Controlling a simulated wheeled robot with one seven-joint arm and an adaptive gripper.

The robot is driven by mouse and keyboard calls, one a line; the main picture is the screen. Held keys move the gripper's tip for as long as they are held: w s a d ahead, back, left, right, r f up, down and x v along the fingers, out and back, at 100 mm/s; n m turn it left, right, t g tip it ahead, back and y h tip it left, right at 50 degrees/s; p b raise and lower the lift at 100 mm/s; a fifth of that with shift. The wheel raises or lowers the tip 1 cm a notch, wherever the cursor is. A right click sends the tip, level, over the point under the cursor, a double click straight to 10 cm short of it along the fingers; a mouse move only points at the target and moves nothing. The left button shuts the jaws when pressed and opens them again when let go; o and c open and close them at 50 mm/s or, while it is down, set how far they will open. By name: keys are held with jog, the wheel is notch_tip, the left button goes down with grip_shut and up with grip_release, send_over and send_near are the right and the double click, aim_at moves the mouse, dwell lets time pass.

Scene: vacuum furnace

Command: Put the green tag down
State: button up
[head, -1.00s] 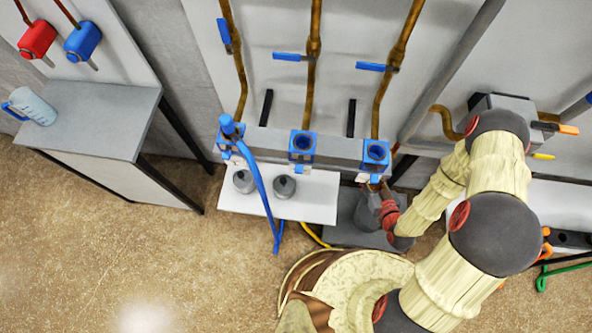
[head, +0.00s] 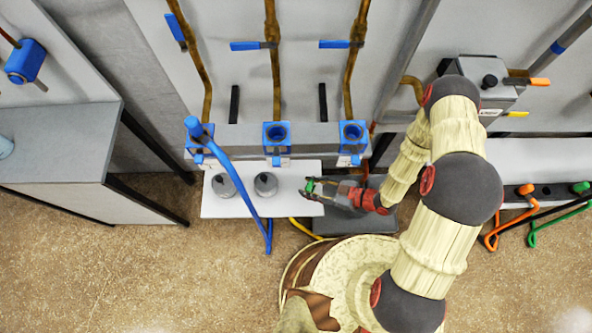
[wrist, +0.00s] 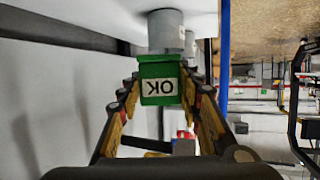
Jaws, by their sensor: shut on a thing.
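The green tag (wrist: 158,70) is between my gripper's fingers in the wrist view. It carries a white label reading "OK", upside down in that view. In the head view the green tag (head: 310,186) shows small at the fingertips. My gripper (head: 314,188) is shut on it, over the right part of the white shelf (head: 228,208). I cannot tell whether the tag touches the shelf.
Two grey cylinders (head: 265,184) stand on the shelf left of my gripper. A blue hose (head: 240,186) hangs in front of them. Blue sockets (head: 277,136) line the panel behind. A grey block (head: 345,223) lies low at the shelf's right.

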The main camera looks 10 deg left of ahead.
jog(key=w+a+f+b, duration=0.2)
jog(key=w+a+f, duration=0.1)
jog(key=w, duration=0.3)
jog(key=b, duration=0.3)
send_over(303, 174)
jog(key=f, duration=0.5)
jog(key=shift+s+f, duration=0.15)
jog(key=shift+s, duration=0.1)
jog(key=shift+w+a+f, duration=0.1)
jog(key=shift+w+f, duration=0.1)
jog(key=shift+f, duration=0.15)
notch_tip(303, 174, down, 3)
jog(key=shift+w+f+b, duration=0.1)
jog(key=shift+b, duration=1.05)
jog(key=o, duration=0.9)
